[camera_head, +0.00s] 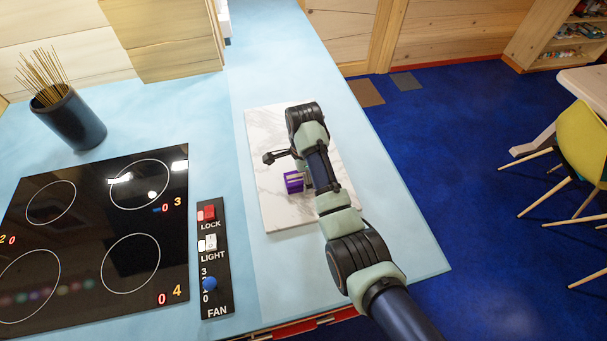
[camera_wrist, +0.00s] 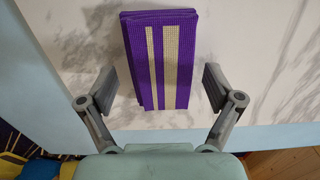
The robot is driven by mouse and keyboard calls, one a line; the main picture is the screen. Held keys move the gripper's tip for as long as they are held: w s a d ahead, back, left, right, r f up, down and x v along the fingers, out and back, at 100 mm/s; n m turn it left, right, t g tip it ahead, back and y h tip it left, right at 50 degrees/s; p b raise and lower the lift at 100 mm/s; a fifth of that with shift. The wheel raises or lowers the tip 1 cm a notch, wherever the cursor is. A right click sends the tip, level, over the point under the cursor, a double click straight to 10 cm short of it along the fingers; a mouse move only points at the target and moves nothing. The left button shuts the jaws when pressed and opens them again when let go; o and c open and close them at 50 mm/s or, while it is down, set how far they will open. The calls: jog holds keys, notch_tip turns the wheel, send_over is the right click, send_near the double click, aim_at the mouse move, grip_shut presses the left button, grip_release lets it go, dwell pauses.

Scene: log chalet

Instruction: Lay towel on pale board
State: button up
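The towel (camera_wrist: 162,60) is a folded purple cloth with cream stripes. In the head view the towel (camera_head: 293,182) rests on, or is very close to, the pale marbled board (camera_head: 270,201). The board also fills much of the wrist view (camera_wrist: 270,60). My gripper (camera_wrist: 162,88) is open, with one finger on each side of the towel's near end and visible gaps between fingers and cloth. In the head view my arm covers the board's right part and most of the gripper.
A black cooktop (camera_head: 95,230) and a switch panel (camera_head: 212,260) lie left of the board. A dark blue pot with thin sticks (camera_head: 75,120) stands behind the cooktop. The light blue counter (camera_head: 410,230) is clear right of the board. A yellow chair (camera_head: 582,140) stands beyond on the blue floor.

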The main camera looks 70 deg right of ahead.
notch_tip(320, 180, up, 4)
jog(key=shift+r, duration=0.2)
dwell(0.4)
